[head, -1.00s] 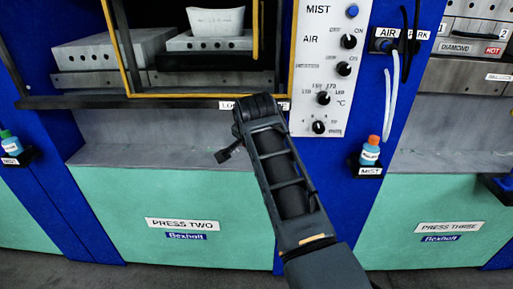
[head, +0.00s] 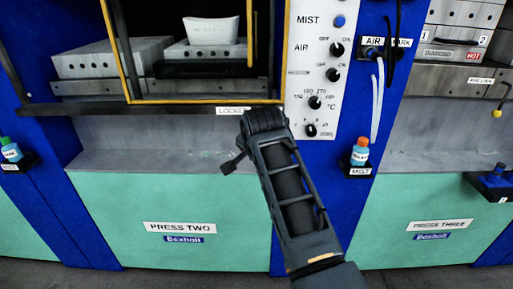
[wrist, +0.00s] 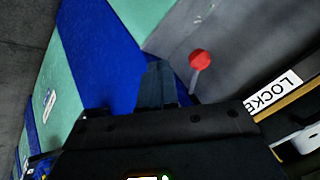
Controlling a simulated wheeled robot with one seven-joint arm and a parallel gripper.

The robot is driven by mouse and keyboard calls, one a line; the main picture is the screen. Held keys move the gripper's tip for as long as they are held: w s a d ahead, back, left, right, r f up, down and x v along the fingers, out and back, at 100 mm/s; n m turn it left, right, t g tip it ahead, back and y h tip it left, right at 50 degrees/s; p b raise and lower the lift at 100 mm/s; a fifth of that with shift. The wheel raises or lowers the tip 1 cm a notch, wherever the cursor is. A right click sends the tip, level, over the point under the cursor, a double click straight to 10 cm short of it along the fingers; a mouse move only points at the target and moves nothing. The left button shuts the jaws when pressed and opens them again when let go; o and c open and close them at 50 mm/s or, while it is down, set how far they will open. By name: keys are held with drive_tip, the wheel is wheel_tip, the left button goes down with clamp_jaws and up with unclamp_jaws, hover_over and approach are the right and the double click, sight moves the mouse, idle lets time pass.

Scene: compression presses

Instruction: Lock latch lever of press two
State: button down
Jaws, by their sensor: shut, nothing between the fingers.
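The latch lever shows in the wrist view as a red ball knob (wrist: 200,58) on a thin pale stem against the grey metal of the press. My gripper (wrist: 154,72) is shut and empty. Its fingertips are to the left of the knob in that view, with a visible gap between them. Press two (head: 110,215) has a green front and a name label in the head view. In the head view my arm covers the lever, and I cannot make out the gripper's fingertips there.
A LOCKED label (wrist: 274,95) is on the press edge, right of the knob. A yellow-framed opening (head: 190,101) is above the grey ledge. A control panel (head: 312,70) and a mist bottle (head: 360,152) stand to the right. Press three (head: 432,210) is farther right.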

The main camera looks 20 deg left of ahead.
drive_tip(key=v, duration=0.8)
drive_tip(key=shift+s+r+b, duration=0.2)
drive_tip(key=shift+r+b, duration=0.05)
drive_tip(key=shift+b, duration=0.1)
drive_tip(key=shift+d+f, duration=0.1)
drive_tip(key=s+d+f, duration=0.3)
drive_tip(key=d+f, duration=0.3)
drive_tip(key=f, duration=0.4)
drive_tip(key=s+d+f+n+t, duration=0.2)
drive_tip(key=s+d+f+t, duration=0.1)
drive_tip(key=s+d+f, duration=1.3)
drive_tip(key=s+d+r+t, duration=0.1)
drive_tip(key=s+d+r, duration=0.15)
drive_tip(key=s, duration=0.35)
drive_tip(key=s+d+r+n+t+h, duration=0.1)
drive_tip(key=s+d, duration=0.3)
drive_tip(key=s, duration=0.3)
drive_tip(key=s+d+r, duration=0.2)
drive_tip(key=s+d, duration=0.2)
drive_tip(key=s, duration=0.2)
drive_tip(key=s+d+r+n+t+h, duration=0.1)
drive_tip(key=s+d+r+t+h, duration=0.1)
drive_tip(key=s+r, duration=1)
drive_tip(key=shift+s+d+r, duration=0.35)
drive_tip(key=shift+s+d, duration=0.3)
drive_tip(key=shift+d, duration=0.2)
